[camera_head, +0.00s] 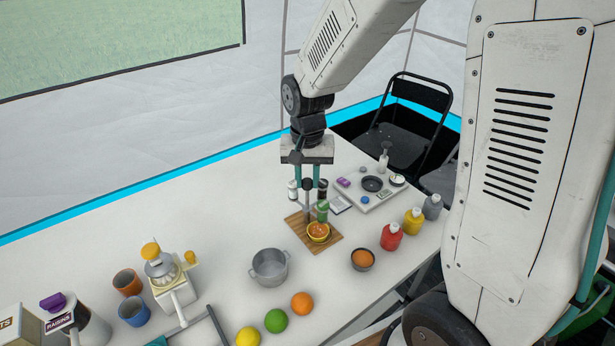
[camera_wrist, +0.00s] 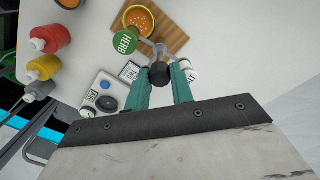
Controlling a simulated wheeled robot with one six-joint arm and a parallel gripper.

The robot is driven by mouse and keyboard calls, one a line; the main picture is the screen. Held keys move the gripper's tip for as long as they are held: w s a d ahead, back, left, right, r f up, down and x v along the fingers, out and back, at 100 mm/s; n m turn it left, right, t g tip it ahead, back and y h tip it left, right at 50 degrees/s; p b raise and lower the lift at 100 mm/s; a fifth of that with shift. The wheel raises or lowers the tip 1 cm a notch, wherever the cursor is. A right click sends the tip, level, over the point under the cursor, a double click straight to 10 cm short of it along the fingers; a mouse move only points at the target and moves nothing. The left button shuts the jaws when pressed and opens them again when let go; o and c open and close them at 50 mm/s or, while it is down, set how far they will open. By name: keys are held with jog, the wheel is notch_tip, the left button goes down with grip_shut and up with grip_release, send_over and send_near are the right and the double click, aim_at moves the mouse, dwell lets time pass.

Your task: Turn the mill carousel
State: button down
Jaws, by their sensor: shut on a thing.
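The mill carousel (camera_head: 307,210) stands on the white table with several mills around a central post. A white-topped mill (camera_head: 292,190) is on its left, a dark one (camera_head: 321,189) behind right, and a green one (camera_head: 322,210) in front. In the wrist view the green mill (camera_wrist: 125,42) reads HERB and is beside and partly over a yellow bowl of orange food (camera_wrist: 140,20). My gripper (camera_head: 308,187) points down from above. Its teal fingers are shut on the dark knob (camera_wrist: 160,73) at the top of the post. The fingers partly hide the mills behind.
The bowl (camera_head: 318,233) sits on a wooden board (camera_head: 296,219). A pot (camera_head: 270,267), a small dark bowl (camera_head: 362,259) and red (camera_head: 391,237), yellow (camera_head: 413,221) and grey (camera_head: 432,207) bottles stand nearby. A white tray (camera_head: 382,202) is behind right.

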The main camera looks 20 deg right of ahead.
jog(key=shift+w+r+m, duration=0.1)
jog(key=shift+m, duration=0.6)
jog(key=c, duration=1.2)
grip_release()
notch_tip(320, 180, up, 8)
jog(key=shift+f, duration=0.15)
jog(key=s+d+r+n, duration=0.1)
jog(key=s+r+n, duration=0.2)
jog(key=s, duration=0.9)
jog(key=s+d+r+n+t, duration=0.1)
jog(key=s+r, duration=0.4)
jog(key=s, duration=0.6)
jog(key=shift+s+d+n, duration=0.4)
jog(key=shift+d+n, duration=0.1)
jog(key=shift+n, duration=0.7)
